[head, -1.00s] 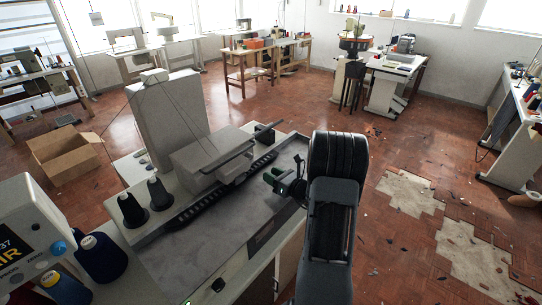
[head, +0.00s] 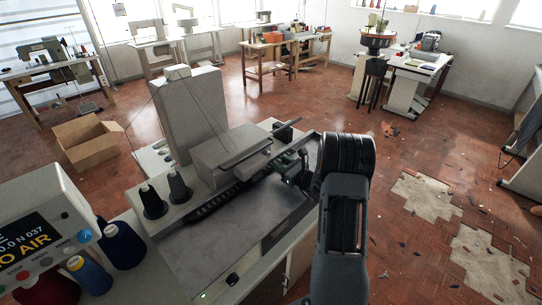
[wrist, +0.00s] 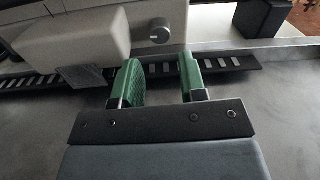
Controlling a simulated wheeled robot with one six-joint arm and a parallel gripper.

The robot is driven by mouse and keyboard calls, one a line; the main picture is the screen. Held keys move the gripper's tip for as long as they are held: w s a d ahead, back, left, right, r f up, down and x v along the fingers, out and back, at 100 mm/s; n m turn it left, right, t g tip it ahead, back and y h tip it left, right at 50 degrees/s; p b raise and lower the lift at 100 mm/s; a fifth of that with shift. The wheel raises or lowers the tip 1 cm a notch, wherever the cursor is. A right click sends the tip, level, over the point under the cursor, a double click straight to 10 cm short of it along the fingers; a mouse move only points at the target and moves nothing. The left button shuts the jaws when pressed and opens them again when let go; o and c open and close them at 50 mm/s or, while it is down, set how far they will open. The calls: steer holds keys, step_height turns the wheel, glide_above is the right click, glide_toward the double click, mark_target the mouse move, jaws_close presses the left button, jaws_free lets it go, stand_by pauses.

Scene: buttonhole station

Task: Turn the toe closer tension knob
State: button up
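The knob lies ahead of the gap between the fingers, apart from both. In the head view my gripper (head: 291,168) is beside the front of the buttonhole machine (head: 230,155), above its bed. The knob cannot be made out there.
A black slotted strip (wrist: 225,64) runs across the bed below the knob. A pale block (wrist: 75,35) overhangs at the left, close to the left finger. A dark block (wrist: 264,18) stands at the right. Dark thread cones (head: 151,201) and a control box (head: 40,235) are farther left.

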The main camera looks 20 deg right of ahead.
mark_target(269, 155)
steer(key=shift+p+x, duration=0.5)
steer(key=shift+x, duration=2.4)
steer(key=c, duration=0.6)
steer(key=shift+f+m+b, duration=0.15)
steer(key=shift+m+b, duration=0.3)
steer(key=shift+m, duration=0.35)
steer(key=shift+c, duration=0.2)
steer(key=m, duration=0.3)
steer(key=o, duration=0.6)
steer(key=shift+o, duration=0.2)
steer(key=b+v, duration=0.1)
steer(key=v, duration=0.3)
steer(key=b+v, duration=0.1)
steer(key=v, duration=0.4)
steer(key=b+v, duration=0.1)
steer(key=v, duration=0.4)
steer(key=shift+r, duration=0.3)
